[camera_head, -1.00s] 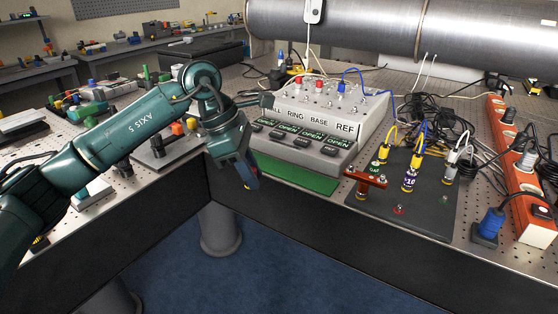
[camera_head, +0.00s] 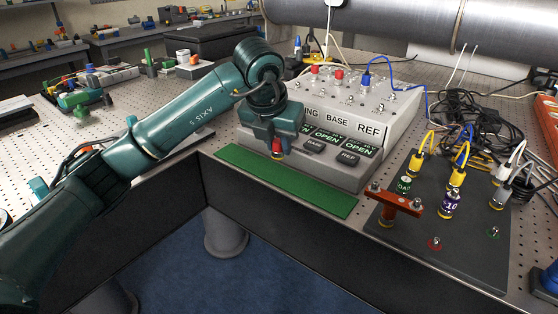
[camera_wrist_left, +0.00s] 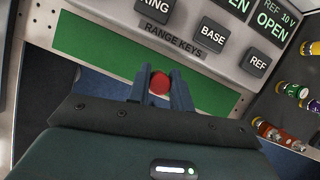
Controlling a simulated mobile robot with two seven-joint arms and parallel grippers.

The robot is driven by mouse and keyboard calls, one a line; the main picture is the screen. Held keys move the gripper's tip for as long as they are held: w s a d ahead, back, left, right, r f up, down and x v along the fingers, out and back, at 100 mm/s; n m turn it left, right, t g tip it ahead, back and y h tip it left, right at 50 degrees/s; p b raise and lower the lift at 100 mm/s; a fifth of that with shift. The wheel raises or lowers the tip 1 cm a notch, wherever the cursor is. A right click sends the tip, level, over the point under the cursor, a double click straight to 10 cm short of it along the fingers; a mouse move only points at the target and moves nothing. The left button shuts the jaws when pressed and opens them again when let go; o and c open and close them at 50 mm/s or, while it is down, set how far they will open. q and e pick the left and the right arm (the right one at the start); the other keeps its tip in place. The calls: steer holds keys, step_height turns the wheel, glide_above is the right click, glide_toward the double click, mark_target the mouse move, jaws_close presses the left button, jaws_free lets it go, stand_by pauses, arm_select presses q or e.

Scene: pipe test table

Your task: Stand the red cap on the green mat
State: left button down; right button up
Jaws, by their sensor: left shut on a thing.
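My left gripper (camera_head: 277,150) points down in front of the grey control box and is shut on the red cap (camera_head: 277,146). A yellowish band shows at the cap's lower end. In the left wrist view the red cap (camera_wrist_left: 160,83) sits between the two fingertips (camera_wrist_left: 161,88), with the green mat (camera_wrist_left: 100,45) behind it. The green mat (camera_head: 300,187) is a long flat strip on the table along the front of the box. The cap appears upright and over the mat's box side; I cannot tell the exact gap beneath it. My right gripper is not in view.
The grey control box (camera_head: 372,115) with its range keys stands right behind the mat. A dark panel (camera_head: 400,245) with a red-brown T-handle (camera_head: 395,203) and cabled plugs lies to the right. The table's front edge (camera_head: 260,195) runs close before the mat.

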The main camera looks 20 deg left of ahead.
mark_target(276, 152)
arm_select(q)
steer(key=shift+f, duration=2.2)
steer(key=c, duration=1.3)
jaws_free()
steer(key=shift+f, duration=0.1)
steer(key=shift+o, duration=0.2)
